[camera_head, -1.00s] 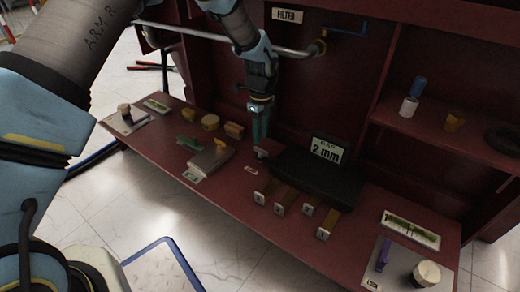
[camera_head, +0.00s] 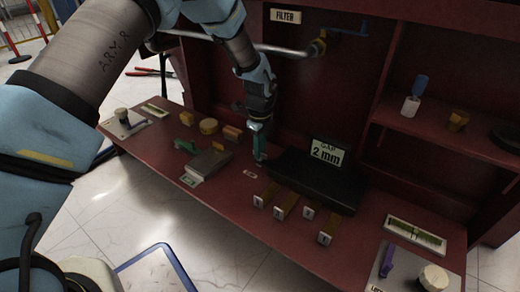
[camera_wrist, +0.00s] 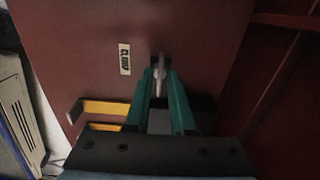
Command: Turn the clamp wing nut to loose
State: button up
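The clamp wing nut (camera_wrist: 160,68) is a small pale metal piece on the dark red bench, beside the label "CLAMP" (camera_wrist: 124,58). In the head view only a small part shows below my fingertips. My gripper (camera_head: 259,154) points down at it with teal fingers. In the wrist view the fingertips (camera_wrist: 161,78) stand on either side of the nut's wing, with it between them. I cannot tell whether both fingers touch the wing.
A black block with a "GAP 2 mm" sign (camera_head: 328,152) stands close right of my gripper. Several brass-coloured bars (camera_head: 286,205) lie in front. A grey plate (camera_head: 208,164) is to the left. A grey pipe (camera_head: 285,50) runs behind, along the back panel.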

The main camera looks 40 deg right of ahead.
grip_shut()
jog(key=shift+r+p, duration=0.15)
jog(key=shift+p, duration=0.3)
jog(key=shift+n+p, duration=0.35)
jog(key=shift+n, duration=0.05)
jog(key=n+p, duration=0.2)
jog(key=p, duration=0.1)
jog(key=shift+r, duration=0.15)
jog(key=n+p, duration=0.4)
jog(key=n, duration=0.1)
jog(key=shift+n+p, duration=0.3)
jog(key=shift+p, duration=0.1)
jog(key=n+p, duration=0.2)
jog(key=n, duration=0.2)
jog(key=shift+n+p, duration=0.3)
jog(key=n, duration=0.1)
jog(key=n+p, duration=0.1)
jog(key=n, duration=0.2)
jog(key=shift+f+n+p, duration=0.25)
jog(key=shift+n+p, duration=0.05)
jog(key=shift+p, duration=0.05)
